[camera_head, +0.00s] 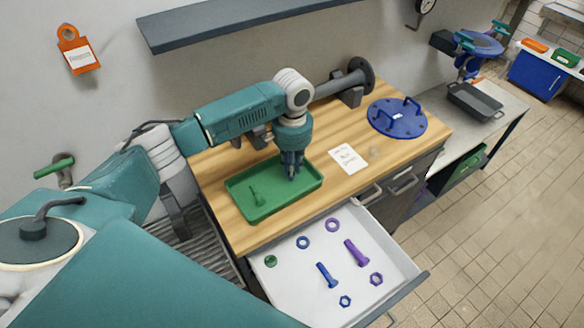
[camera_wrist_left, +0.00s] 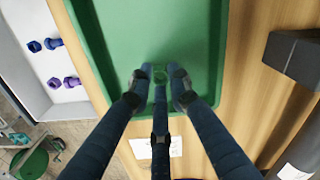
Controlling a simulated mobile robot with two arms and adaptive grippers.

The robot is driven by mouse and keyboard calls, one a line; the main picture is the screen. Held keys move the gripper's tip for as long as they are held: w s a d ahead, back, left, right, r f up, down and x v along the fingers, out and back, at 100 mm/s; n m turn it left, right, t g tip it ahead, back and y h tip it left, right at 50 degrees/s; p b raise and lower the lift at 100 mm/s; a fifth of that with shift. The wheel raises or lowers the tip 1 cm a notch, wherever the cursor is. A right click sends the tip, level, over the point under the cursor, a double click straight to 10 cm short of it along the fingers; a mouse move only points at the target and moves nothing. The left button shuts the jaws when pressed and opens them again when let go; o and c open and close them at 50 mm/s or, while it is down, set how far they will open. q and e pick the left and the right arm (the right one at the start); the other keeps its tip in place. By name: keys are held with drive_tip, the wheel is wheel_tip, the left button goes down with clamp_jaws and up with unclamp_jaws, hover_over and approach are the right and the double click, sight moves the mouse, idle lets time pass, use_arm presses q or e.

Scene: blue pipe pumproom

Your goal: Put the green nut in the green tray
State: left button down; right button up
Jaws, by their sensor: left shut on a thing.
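The green tray (camera_head: 240,213) lies on the wooden bench top. My left gripper (camera_head: 291,174) points down over the right part of the tray. In the left wrist view its fingers (camera_wrist_left: 160,80) are closed around the small green nut (camera_wrist_left: 160,72), with the tray floor behind it. The fingers hide the nut in the head view, and I cannot tell its exact height above the tray floor. A green bolt (camera_head: 257,195) is in the left part of the tray. My right gripper is not in view.
The open drawer (camera_head: 290,290) below holds a green ring (camera_head: 271,261), plus blue and purple bolts, nuts and rings. A paper note (camera_head: 347,159) and a blue flange cover (camera_head: 397,118) lie right of the tray. A dark pipe (camera_head: 335,84) runs behind.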

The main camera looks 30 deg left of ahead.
use_arm(q)
drive_tip(key=shift+f, duration=0.4)
drive_tip(key=c, duration=1.6)
unclamp_jaws()
drive_tip(key=shift+f, duration=0.15)
wheel_tip(320, 180, up, 12)
drive_tip(key=b, duration=0.2)
drive_tip(key=shift+r+b, duration=0.2)
drive_tip(key=shift+b, duration=0.15)
